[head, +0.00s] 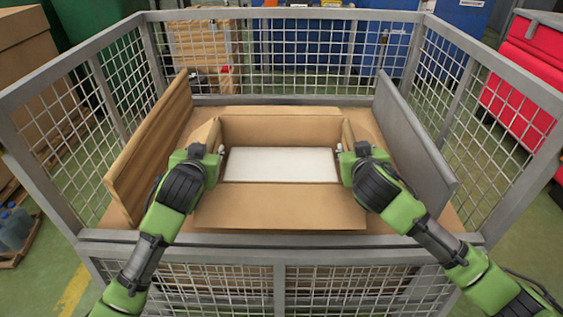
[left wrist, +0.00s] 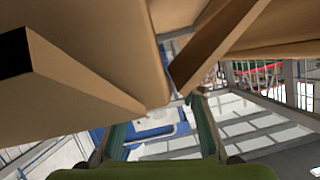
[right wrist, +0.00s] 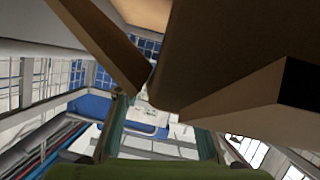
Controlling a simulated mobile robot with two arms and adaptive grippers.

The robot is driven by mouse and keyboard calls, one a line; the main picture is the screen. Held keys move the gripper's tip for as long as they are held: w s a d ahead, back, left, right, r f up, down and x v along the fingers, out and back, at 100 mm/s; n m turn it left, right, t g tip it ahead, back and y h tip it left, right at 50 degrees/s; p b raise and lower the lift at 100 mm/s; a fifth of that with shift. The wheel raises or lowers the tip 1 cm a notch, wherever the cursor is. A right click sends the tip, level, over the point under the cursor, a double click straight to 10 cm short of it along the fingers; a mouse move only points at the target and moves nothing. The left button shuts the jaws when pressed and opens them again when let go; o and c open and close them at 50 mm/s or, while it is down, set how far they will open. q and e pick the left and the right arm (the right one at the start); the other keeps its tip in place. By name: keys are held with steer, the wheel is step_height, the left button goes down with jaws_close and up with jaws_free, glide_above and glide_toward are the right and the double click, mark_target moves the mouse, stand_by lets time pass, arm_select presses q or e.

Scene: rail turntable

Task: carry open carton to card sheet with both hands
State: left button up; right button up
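The open carton (head: 280,203) is brown, with its front flap folded outward and a white flat-topped item (head: 281,165) inside. It sits in a mesh cage over a brown floor surface (head: 364,124); I cannot tell whether this is the card sheet. My left gripper (head: 219,152) is at the carton's left side wall and my right gripper (head: 342,150) is at its right side wall. In the left wrist view the fingers (left wrist: 160,120) stand apart beside brown panels. In the right wrist view the fingers (right wrist: 160,120) also stand apart. Contact with the walls is unclear.
Grey mesh cage walls (head: 180,239) surround the carton, and both my arms reach over the front rail. A brown board (head: 150,150) slants along the left and a grey board (head: 415,140) along the right. A red container (head: 525,85) stands outside at the right.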

arm_select(q)
steer(key=v, duration=1.1)
steer(key=shift+s+r, duration=0.15)
steer(key=shift+s, duration=0.25)
arm_select(e)
steer(key=v, duration=1.2)
